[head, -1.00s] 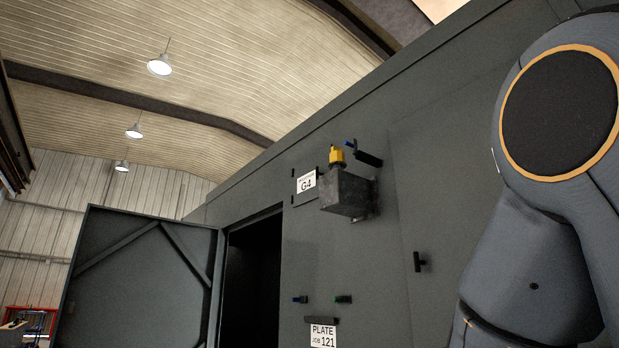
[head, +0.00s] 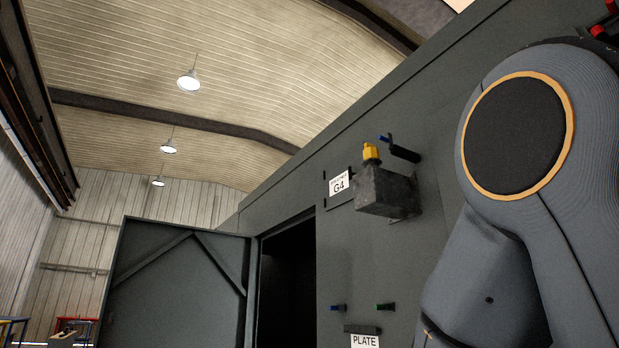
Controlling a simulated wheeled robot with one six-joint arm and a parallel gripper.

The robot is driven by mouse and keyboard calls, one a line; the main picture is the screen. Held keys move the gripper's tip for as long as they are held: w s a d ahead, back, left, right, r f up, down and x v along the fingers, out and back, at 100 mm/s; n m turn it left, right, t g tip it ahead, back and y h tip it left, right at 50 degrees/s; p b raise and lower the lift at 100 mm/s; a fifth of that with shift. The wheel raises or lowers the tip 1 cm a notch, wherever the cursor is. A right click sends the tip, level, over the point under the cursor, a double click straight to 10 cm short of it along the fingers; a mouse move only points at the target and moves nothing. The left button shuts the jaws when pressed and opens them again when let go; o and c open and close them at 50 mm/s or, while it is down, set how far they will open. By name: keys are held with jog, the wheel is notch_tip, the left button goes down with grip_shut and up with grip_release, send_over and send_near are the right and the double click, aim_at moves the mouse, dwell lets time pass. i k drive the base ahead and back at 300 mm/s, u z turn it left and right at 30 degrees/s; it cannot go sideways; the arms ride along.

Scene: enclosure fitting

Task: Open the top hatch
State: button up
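A large dark grey enclosure (head: 345,240) fills the right half of the head view. No top hatch can be made out; the enclosure is seen from below and its top is hidden. A door (head: 180,285) on its front stands swung open to the left, beside a dark opening (head: 288,275). My arm covers the right side of the view. My gripper is not in view.
A grey box (head: 385,193) with a yellow fitting (head: 371,152) juts from the enclosure wall, next to a G4 label (head: 340,186) and a black handle (head: 405,153).

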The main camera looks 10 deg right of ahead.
aim_at(339, 190)
jog(key=u, duration=0.4)
jog(key=i, duration=1.9)
jog(key=z, duration=0.55)
